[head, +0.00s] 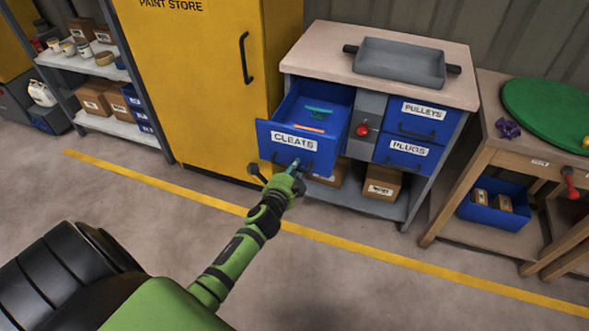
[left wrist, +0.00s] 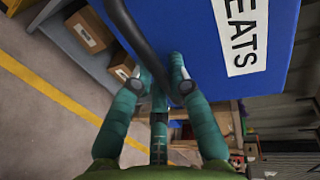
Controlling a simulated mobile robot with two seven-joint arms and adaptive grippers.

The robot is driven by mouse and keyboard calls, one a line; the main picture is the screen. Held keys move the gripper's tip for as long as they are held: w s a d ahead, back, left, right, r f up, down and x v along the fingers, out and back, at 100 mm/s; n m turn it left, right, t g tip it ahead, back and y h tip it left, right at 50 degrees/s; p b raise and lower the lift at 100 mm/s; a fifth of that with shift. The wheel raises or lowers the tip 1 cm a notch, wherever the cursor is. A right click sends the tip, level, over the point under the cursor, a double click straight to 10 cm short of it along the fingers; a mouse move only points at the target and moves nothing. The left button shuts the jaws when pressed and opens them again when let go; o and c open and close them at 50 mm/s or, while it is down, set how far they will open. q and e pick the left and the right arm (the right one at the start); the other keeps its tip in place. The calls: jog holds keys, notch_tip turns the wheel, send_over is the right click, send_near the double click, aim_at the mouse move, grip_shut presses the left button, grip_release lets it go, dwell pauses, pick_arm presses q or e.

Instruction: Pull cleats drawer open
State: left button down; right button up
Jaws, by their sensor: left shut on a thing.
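The blue cleats drawer (head: 281,138), labelled CLEATS, stands pulled out from the left side of the workbench cabinet. A teal item (head: 319,111) and an orange item (head: 310,128) show inside it. My left gripper (head: 296,166) is at the drawer front, shut on its dark handle (left wrist: 142,42). In the left wrist view the teal fingers (left wrist: 152,82) are at the handle, beside the blue front (left wrist: 195,35). My right gripper is in neither view.
Blue pulleys (head: 425,112) and plugs (head: 408,149) drawers are shut at the right. A grey tray (head: 400,62) sits on the cabinet top. The yellow paint store cabinet (head: 190,80) stands close at left. Open floor (head: 360,290) lies in front.

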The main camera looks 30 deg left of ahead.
pick_arm(q)
jog(key=c, duration=1.2)
grip_release()
jog(key=shift+o, duration=0.3)
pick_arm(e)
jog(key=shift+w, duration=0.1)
pick_arm(q)
jog(key=v, duration=1.2)
